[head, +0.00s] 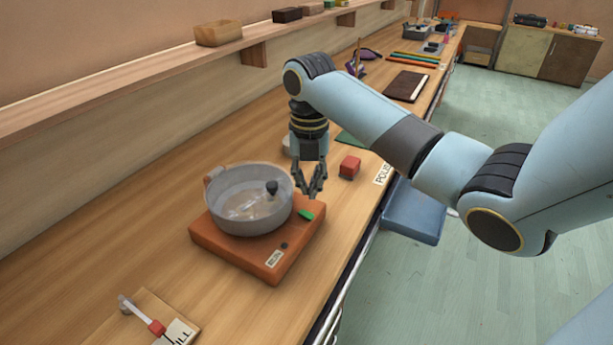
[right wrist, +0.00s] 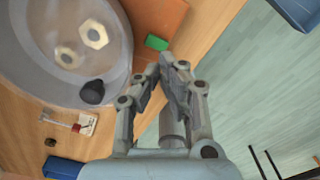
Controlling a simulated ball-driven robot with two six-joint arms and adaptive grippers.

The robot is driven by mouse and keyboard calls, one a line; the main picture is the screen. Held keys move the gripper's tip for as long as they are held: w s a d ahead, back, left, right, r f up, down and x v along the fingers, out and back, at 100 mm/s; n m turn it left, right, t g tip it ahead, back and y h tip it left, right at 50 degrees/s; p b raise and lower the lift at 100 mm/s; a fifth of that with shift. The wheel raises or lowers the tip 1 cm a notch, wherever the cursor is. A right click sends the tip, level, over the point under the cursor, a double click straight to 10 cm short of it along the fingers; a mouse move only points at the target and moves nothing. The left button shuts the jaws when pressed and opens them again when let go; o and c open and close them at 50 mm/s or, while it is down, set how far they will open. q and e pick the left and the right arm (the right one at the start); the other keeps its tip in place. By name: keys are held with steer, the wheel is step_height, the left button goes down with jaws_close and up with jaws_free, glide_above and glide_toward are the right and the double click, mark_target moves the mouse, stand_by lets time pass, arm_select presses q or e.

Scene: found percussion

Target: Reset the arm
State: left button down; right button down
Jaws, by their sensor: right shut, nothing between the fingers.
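My right gripper (head: 314,193) hangs pointing down just right of a round grey pan (head: 235,212), with its fingers shut and nothing between them. In the right wrist view its fingertips (right wrist: 168,66) meet beside a small green block (right wrist: 156,43). The pan has a clear-looking top and a dark knob (head: 272,187); two pale hexagonal nuts (right wrist: 93,34) show in it in the right wrist view. The pan stands on an orange box (head: 272,262) with a label. My right arm reaches in from the right. My left gripper is not in view.
A red block (head: 349,167) lies right of the gripper. A dark book (head: 406,86) lies farther back. A wall shelf (head: 130,84) runs along the left. A blue bin (head: 413,215) stands beyond the bench edge.

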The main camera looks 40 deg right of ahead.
steer(key=shift+r, duration=0.35)
steer(key=shift+s+f, duration=0.1)
steer(key=shift+f, duration=0.05)
